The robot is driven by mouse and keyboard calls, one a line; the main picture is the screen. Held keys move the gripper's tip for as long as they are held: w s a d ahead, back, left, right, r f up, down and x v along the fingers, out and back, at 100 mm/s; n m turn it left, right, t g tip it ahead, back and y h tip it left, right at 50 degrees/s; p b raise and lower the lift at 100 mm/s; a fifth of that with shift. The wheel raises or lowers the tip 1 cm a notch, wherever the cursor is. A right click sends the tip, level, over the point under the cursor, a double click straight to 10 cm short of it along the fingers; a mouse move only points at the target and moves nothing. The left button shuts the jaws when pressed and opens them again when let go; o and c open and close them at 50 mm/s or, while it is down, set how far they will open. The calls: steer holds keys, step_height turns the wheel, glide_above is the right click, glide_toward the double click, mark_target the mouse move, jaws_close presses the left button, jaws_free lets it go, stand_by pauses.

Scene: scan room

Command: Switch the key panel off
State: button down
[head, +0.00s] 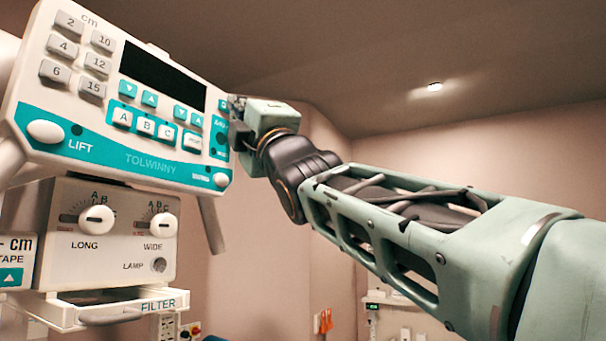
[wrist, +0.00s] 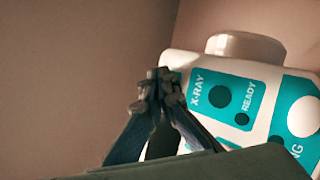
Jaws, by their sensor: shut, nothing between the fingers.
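The key panel (head: 165,180) is a white and teal control box marked TOLWINNY, with a dark display (head: 165,72), grey number keys, white letter keys and a white LIFT knob (head: 45,132). My gripper (head: 237,118) is at the panel's right end and hides part of its X-RAY area. In the wrist view the fingers (wrist: 160,78) are shut and empty, in front of the panel's left edge in that picture. I cannot tell whether the fingertips touch the panel.
Below the panel is a white box (head: 110,245) with LONG and WIDE knobs and a LAMP button. A FILTER tray (head: 110,308) sits under it. A TAPE label block (head: 15,262) is at the far left. The space right of the panel, below my arm, is open.

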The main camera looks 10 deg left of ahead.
steer(key=shift+s+d, duration=0.25)
steer(key=shift+d, duration=0.25)
steer(key=d, duration=0.1)
steer(key=s+d, duration=0.1)
steer(key=d, duration=0.1)
steer(key=s+d, duration=0.1)
steer(key=shift+d, duration=0.35)
stand_by(0.7)
